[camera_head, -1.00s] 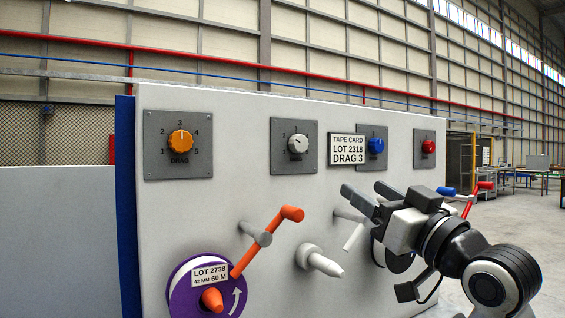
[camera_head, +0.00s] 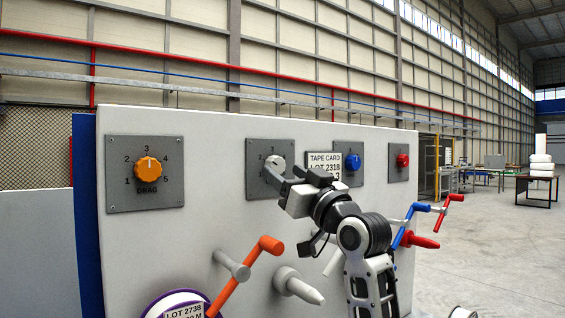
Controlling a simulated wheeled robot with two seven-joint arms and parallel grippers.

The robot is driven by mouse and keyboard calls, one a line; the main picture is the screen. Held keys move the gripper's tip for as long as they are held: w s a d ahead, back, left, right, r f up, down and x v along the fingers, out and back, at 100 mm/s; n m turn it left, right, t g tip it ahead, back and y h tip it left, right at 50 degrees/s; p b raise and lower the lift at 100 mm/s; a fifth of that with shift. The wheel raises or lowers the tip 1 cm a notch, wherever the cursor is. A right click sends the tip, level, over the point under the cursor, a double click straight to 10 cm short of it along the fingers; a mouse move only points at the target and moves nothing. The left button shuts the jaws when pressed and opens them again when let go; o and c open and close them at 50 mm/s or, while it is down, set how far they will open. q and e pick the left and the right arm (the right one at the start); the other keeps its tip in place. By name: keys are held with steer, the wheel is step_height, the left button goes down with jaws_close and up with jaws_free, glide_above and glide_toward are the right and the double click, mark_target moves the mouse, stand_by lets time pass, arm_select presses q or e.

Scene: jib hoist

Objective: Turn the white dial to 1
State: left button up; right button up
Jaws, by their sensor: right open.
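The white dial (camera_head: 276,162) sits on a square grey plate (camera_head: 256,183) on the light grey panel. Its lower right is partly hidden by my right gripper, and most of its numbers are covered, so I cannot read its setting. My right gripper (camera_head: 276,176) is open, with its fingers at or just in front of the dial's lower edge. I cannot tell whether they touch it. My left gripper is not in view.
An orange dial (camera_head: 149,170) is to the left; blue (camera_head: 353,162) and red (camera_head: 402,160) dials are to the right. A tape card (camera_head: 322,160) hangs beside the white dial, partly covered by my gripper. Below are an orange-handled crank (camera_head: 246,270) and a white peg (camera_head: 298,286).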

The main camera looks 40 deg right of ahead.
steer(key=shift+x, duration=1.05)
steer(key=c, duration=1)
